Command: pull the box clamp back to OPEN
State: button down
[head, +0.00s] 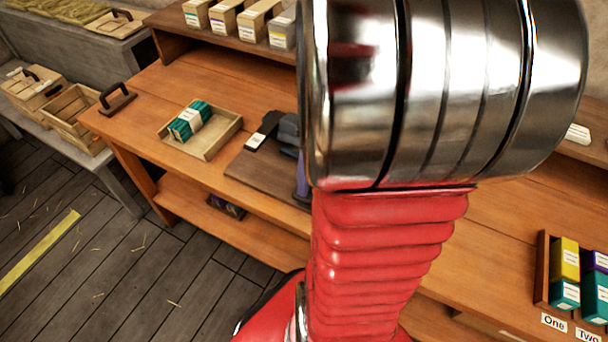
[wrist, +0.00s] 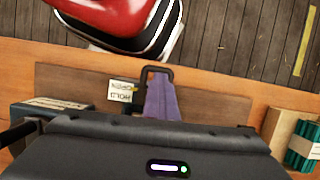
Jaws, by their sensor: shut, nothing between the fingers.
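The clamp shows in the wrist view as a purple lever (wrist: 161,100) with a black loop handle (wrist: 157,72) at its end, towards the table's front edge. Beside it is a white label (wrist: 123,92), upside down, with HOLD and OPEN on it. I cannot tell which word the lever stands at. My gripper (wrist: 165,150) fills the bottom of the wrist view as a dark housing; it is shut and empty, and its fingertips are not clear. It covers the lever's inner end; contact cannot be told. In the head view my arm hides most of the clamp; a purple part (head: 302,178) shows.
A brown base board (wrist: 215,98) lies under the clamp. A dark blue box (wrist: 35,112) stands at left in the wrist view. Floor lies beyond the table's front edge.

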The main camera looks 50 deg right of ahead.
jog(key=shift+r, duration=0.1)
dwell(0.4)
jog(key=s+v, duration=0.1)
jog(key=v, duration=0.8)
jog(key=shift+w+r, duration=0.3)
jog(key=shift+w, duration=0.2)
jog(key=shift+d, duration=0.15)
jog(key=f+n+h, duration=0.1)
jog(key=w+f+n+t+h, duration=0.1)
jog(key=n, duration=0.1)
jog(key=shift+f, duration=0.15)
jog(key=w+a+r+n+t, duration=0.1)
jog(key=a+n, duration=0.4)
jog(key=a, duration=0.5)
jog(key=w+a+r+n+t+h, duration=0.1)
jog(key=a+r+n+t, duration=0.3)
jog(key=a, duration=0.7)
jog(key=shift+n+t, duration=0.4)
jog(key=shift+n, duration=0.7)
